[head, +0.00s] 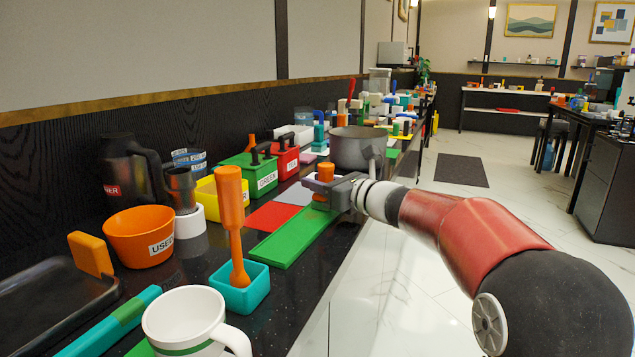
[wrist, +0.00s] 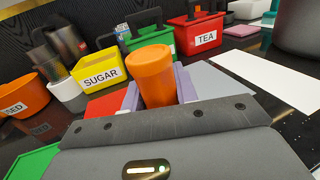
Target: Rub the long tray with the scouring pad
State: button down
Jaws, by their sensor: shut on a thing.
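The long tray (head: 285,243) is a narrow green strip lying lengthwise on the black counter; its near corner also shows in the wrist view (wrist: 32,162). My gripper (head: 324,186) is over its far end, shut on an upright orange round grip (wrist: 153,75), which appears to be the scouring pad's handle. The grip stands between the lilac finger pads. A little orange shows below the fingers in the head view. The pad's underside is hidden, so I cannot tell whether it touches the tray.
A teal cup with an orange-handled tool (head: 240,290) stands near the tray's near end. A red sheet (head: 275,216) lies to its left, with yellow SUGAR (wrist: 100,74), green and red TEA (wrist: 196,35) bins behind. A grey pot (head: 357,150) stands beyond my gripper. A white mug (head: 185,322) is in front.

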jog(key=shift+f, duration=0.1)
jog(key=shift+s+a+b, duration=0.35)
jog(key=shift+s+b, duration=0.15)
jog(key=shift+s, duration=0.35)
jog(key=shift+s+a+b, duration=0.35)
jog(key=shift+s+b, duration=0.1)
jog(key=shift+s, duration=0.4)
jog(key=shift+s+a+r, duration=0.2)
jog(key=shift+s+a, duration=0.15)
jog(key=shift+s, duration=0.4)
jog(key=shift+w, duration=0.1)
jog(key=w, duration=0.1)
jog(key=w+d+p, duration=0.1)
jog(key=w, duration=0.1)
jog(key=shift+w+d, duration=0.35)
jog(key=shift+w+d+f+p, duration=0.1)
jog(key=shift+w+d+p, duration=0.1)
jog(key=shift+w+p, duration=0.25)
